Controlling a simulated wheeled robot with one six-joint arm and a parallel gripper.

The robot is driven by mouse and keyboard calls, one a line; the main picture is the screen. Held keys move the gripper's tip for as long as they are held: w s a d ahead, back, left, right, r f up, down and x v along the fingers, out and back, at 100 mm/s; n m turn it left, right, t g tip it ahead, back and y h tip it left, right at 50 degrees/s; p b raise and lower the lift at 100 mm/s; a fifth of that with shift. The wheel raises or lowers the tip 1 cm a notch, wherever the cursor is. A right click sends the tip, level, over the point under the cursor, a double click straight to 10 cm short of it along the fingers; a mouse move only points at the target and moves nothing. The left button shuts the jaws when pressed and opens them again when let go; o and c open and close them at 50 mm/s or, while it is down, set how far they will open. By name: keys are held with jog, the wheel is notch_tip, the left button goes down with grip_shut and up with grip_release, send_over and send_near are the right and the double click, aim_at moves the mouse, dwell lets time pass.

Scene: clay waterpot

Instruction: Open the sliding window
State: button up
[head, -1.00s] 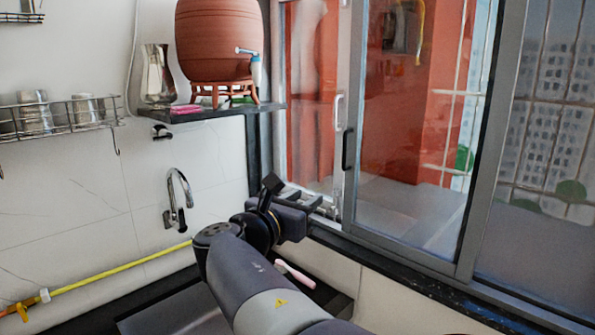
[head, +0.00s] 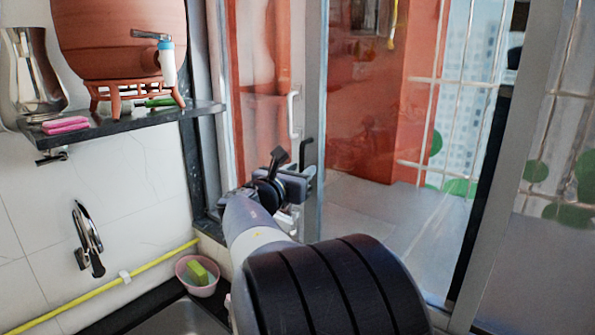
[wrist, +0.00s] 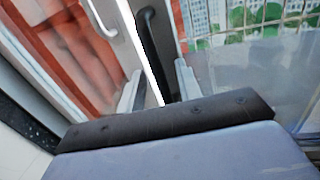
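The sliding window pane (head: 385,125) with a grey frame fills the middle and right of the head view. Its black handle (head: 306,152) is on its left upright, beside a white handle (head: 293,115) on the neighbouring pane. My gripper (head: 300,186) is at the lower end of the black handle. In the wrist view, the fingers of my gripper (wrist: 158,88) are apart, and the black handle (wrist: 149,40) reaches down between them, nearer the right finger. Whether they touch it is unclear. The white handle (wrist: 98,18) is to the left.
A dark shelf (head: 150,117) with a clay waterpot (head: 115,40) is at upper left. Below are a tap (head: 87,240), a yellow hose (head: 60,310) and a pink bowl (head: 198,285) by the sink. The window sill is close under my arm.

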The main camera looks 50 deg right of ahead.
grip_shut()
dwell(0.6)
